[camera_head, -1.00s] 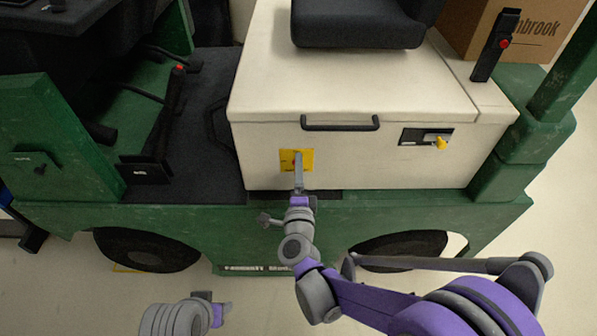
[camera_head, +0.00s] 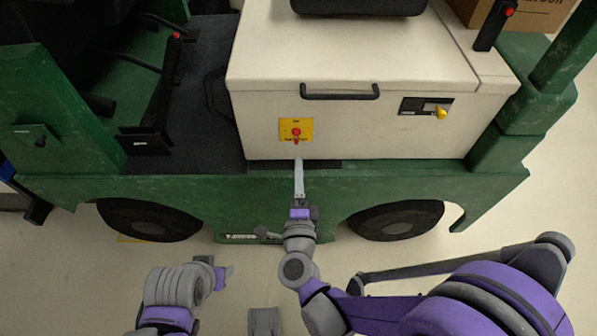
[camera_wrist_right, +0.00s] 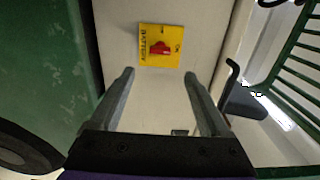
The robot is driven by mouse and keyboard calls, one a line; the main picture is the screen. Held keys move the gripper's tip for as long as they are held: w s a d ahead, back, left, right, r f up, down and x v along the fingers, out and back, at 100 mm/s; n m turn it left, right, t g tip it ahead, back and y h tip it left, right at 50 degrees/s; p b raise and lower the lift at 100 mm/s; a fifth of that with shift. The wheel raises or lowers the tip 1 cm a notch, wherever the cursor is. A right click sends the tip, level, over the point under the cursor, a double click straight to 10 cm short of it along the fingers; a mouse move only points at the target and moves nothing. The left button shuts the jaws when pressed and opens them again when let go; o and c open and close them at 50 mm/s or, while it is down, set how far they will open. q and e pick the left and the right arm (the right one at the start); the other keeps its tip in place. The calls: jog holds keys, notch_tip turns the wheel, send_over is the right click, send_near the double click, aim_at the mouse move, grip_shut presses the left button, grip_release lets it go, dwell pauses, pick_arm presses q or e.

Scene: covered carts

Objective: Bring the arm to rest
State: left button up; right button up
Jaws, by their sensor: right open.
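My right gripper (camera_head: 298,180) is in front of the green cart body, just below a yellow plate with a red battery switch (camera_head: 296,131) on the white box. In the right wrist view my right gripper (camera_wrist_right: 158,88) is open, with nothing between its two fingers. The yellow plate with its red switch (camera_wrist_right: 160,47) is ahead of the fingertips, apart from them. My left arm shows at the bottom left of the head view, and its gripper (camera_head: 224,275) is small there; its jaws cannot be made out.
The white box (camera_head: 350,130) has a black handle (camera_head: 340,92) and a yellow-knobbed latch (camera_head: 441,113). The green cart (camera_head: 400,183) has dark wheels (camera_head: 398,221) below. Black levers (camera_head: 164,90) stand at the left.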

dwell(0.3)
jog(key=s+d+f+n+g, duration=0.4)
jog(key=s+d+n+g, duration=0.35)
jog(key=s+n, duration=0.2)
jog(key=s+d+f+n+g, duration=0.3)
jog(key=s+d+n+g, duration=0.3)
jog(key=s+d+n, duration=0.35)
pick_arm(q)
notch_tip(320, 180, up, 23)
jog(key=w+t+p, duration=0.1)
jog(key=p, duration=1.9)
jog(key=shift+w, duration=0.25)
pick_arm(e)
notch_tip(320, 180, up, 23)
jog(key=shift+w+d+m+t, duration=0.15)
jog(key=shift+w+m+t, duration=0.25)
jog(key=shift+t, duration=0.05)
jog(key=shift+f, duration=0.1)
